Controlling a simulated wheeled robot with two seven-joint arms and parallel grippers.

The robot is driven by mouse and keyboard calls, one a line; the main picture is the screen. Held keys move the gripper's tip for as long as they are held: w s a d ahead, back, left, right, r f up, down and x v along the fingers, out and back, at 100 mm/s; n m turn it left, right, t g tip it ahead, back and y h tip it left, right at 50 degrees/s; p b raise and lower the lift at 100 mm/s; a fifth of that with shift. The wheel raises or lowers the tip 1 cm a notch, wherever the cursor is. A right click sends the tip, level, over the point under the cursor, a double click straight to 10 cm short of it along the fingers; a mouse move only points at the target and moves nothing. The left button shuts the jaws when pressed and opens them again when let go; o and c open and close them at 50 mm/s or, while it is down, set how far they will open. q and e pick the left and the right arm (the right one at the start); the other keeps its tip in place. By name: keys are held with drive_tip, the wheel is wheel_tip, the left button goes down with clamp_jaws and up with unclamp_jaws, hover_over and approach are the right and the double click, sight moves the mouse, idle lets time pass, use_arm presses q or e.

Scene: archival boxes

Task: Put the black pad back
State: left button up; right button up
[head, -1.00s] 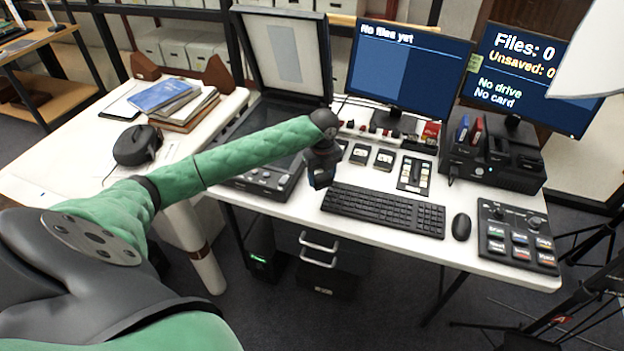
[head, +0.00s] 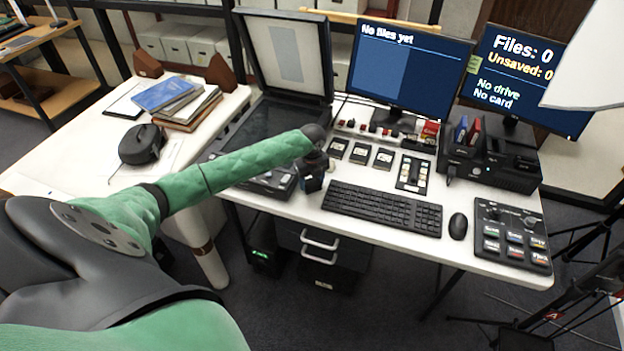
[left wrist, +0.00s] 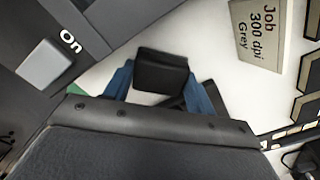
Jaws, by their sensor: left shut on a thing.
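My left gripper (head: 312,178) is over the strip of white desk between the flatbed scanner (head: 262,128) and the keyboard (head: 382,207). In the left wrist view its blue fingers (left wrist: 160,82) are shut on a small black block, which looks like the black pad (left wrist: 162,70). The pad sits between the fingertips, with white desktop behind it. In the head view the pad is hard to tell from the dark gripper. I cannot tell whether it touches the desk. My right gripper is not in view.
The scanner lid (head: 287,55) stands open. A "Job 300 dpi Grey" card (left wrist: 258,32) and a grey On button (left wrist: 45,64) lie near the gripper. Several labelled black squares (head: 360,153), a mouse (head: 458,226) and monitors (head: 408,68) are to the right.

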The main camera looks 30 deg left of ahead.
sight(312, 181)
use_arm(q)
drive_tip(key=o, duration=1)
drive_tip(key=shift+f, duration=0.1)
drive_tip(key=shift+r, duration=0.25)
wheel_tip(312, 181, up, 12)
drive_tip(key=b, duration=0.3)
drive_tip(key=shift+f, duration=0.1)
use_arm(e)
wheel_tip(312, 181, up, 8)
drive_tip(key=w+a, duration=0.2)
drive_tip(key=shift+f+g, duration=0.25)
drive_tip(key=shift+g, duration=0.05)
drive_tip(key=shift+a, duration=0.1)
